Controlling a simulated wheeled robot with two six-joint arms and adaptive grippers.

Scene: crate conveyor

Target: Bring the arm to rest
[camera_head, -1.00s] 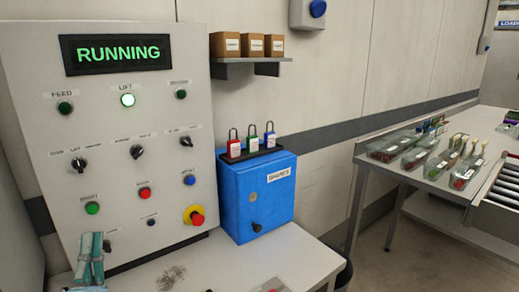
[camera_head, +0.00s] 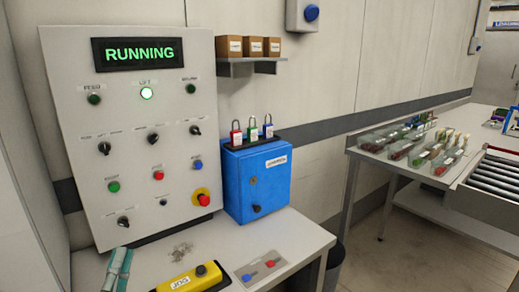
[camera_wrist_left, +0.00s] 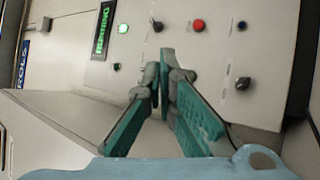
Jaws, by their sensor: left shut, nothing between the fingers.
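My left gripper (camera_head: 118,266) is at the lower left of the head view, in front of the control panel (camera_head: 140,215) and low over the table's left part. Its teal fingers are together with nothing between them. In the left wrist view the fingertips (camera_wrist_left: 166,62) meet, with the panel (camera_wrist_left: 265,80) beyond them; I see no clear contact with it. The panel's display (camera_head: 138,54) reads RUNNING in green, and the lamp under LIFT (camera_head: 147,93) is lit. My right gripper is not in view.
A blue cabinet (camera_head: 240,190) with padlocks stands behind. Crates (camera_head: 380,146) and a roller conveyor (camera_head: 492,176) are at right.

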